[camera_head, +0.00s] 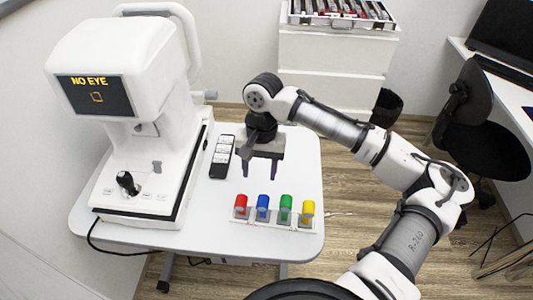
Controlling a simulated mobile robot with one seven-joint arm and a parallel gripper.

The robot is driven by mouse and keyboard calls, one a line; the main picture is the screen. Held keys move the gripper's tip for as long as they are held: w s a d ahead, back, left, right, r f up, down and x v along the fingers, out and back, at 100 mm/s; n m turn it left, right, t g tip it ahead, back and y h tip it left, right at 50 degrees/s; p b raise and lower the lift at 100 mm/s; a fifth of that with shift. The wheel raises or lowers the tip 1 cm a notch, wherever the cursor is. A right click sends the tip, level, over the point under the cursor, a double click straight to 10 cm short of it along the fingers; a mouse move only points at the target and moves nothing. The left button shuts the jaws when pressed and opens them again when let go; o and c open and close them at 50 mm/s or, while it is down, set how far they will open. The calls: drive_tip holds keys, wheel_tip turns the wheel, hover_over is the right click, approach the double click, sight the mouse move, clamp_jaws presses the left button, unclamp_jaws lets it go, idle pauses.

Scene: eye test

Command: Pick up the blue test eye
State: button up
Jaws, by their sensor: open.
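A white eye-testing machine (120,70) with a "NO EYE" screen (96,96) fills the table's left side. A black remote-like device (221,157) lies beside it. A drawer cabinet (330,60) stands behind, and a black chair (463,110) stands at right.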

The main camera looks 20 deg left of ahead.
sight(263, 199)
drive_tip(key=f+b, duration=0.2)
drive_tip(key=f, duration=0.1)
drive_tip(key=s+d+f+b, duration=0.1)
drive_tip(key=f+b, duration=0.5)
drive_tip(key=shift+s+d+f, duration=0.3)
drive_tip(key=shift+s+f, duration=0.1)
drive_tip(key=c, duration=0.7)
drive_tip(key=shift+c, duration=0.2)
drive_tip(key=shift+r, duration=0.2)
drive_tip(key=shift+r+p, duration=1.85)
drive_tip(key=shift+p, duration=0.4)
